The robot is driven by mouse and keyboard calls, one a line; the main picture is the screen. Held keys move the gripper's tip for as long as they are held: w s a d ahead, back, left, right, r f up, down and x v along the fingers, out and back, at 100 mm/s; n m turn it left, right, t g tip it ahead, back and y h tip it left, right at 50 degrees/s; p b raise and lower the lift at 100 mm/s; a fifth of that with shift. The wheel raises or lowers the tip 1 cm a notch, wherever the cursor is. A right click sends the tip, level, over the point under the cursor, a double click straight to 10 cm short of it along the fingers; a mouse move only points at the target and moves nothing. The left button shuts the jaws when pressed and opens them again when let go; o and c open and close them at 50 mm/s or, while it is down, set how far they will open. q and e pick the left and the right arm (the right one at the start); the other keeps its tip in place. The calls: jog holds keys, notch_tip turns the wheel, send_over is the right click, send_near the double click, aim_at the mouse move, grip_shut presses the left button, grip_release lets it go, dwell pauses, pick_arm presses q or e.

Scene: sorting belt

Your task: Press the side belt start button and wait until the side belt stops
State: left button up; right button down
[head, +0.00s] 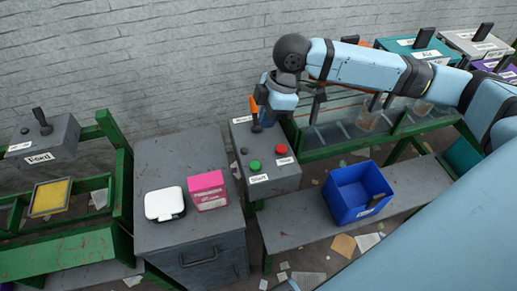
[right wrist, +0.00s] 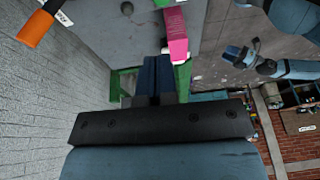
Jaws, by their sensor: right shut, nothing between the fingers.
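The grey control box (head: 269,183) stands left of the blue bin in the head view. Its green start button (head: 255,165), labelled "Start", sits near the front edge, with a red button (head: 281,149) behind it to the right. My right gripper (head: 267,122) points down over the back of the box, behind the buttons and beside an orange-handled lever (head: 255,116). In the right wrist view its fingers (right wrist: 153,75) are together with nothing between them. I see no contact with the green button. My left gripper is not in the head view.
A grey cabinet (head: 190,238) to the left bears a white case (head: 164,203) and a pink box (head: 207,190). A blue bin (head: 357,194) stands on a grey bench (head: 308,231). Green-framed belts (head: 340,145) run behind. Paper scraps litter the floor.

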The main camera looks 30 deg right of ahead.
aim_at(254, 164)
jog(key=x, duration=1.2)
jog(key=shift+s+d+f, duration=0.15)
jog(key=shift+d+f, duration=0.1)
jog(key=shift+f, duration=0.75)
